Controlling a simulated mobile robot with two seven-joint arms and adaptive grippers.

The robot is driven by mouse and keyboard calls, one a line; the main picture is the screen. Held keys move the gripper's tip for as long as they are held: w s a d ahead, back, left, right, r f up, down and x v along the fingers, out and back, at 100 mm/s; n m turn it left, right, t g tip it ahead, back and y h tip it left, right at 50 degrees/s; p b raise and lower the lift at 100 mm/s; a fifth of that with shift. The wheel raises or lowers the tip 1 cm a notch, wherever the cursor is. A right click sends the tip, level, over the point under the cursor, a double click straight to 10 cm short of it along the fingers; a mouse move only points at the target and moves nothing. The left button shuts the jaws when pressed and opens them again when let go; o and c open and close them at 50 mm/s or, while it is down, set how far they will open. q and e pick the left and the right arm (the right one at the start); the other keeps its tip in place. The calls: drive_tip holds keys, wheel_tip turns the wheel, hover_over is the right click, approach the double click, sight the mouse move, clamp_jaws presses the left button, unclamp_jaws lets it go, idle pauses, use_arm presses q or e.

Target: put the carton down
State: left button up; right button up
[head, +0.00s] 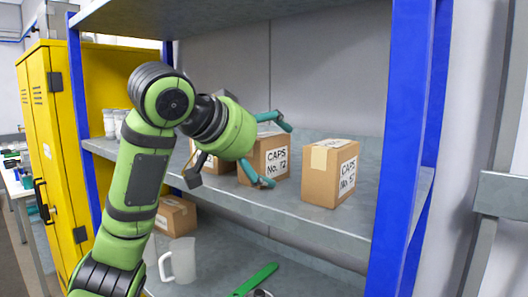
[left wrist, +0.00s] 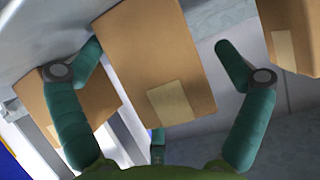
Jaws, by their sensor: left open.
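The carton labelled "CAPS No. 12" (head: 277,158) stands upright on the middle shelf (head: 300,207). My left gripper (head: 277,152) is open in front of it, with one finger high and one low in the head view. In the left wrist view a plain brown carton with a tape strip (left wrist: 160,55) lies between the spread fingers of my left gripper (left wrist: 158,47). Gaps show beside it, wider on the right; I cannot tell whether a finger touches it. My right gripper is not in view.
Another caps carton (head: 330,172) stands to the right, and a partly hidden carton (head: 217,164) to the left. The blue shelf post (head: 405,140) bounds the right. Below are a small carton (head: 176,215), a white jug (head: 181,260) and a green tool (head: 255,279).

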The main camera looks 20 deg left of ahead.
use_arm(q)
drive_tip(key=shift+r, duration=0.2)
drive_tip(key=shift+s+a, duration=0.1)
drive_tip(key=shift+s, duration=0.15)
drive_tip(key=b+v, duration=0.2)
drive_tip(key=v, duration=0.9)
drive_tip(key=shift+s+b, duration=0.2)
drive_tip(key=shift+b, duration=0.1)
drive_tip(key=shift+a, duration=0.1)
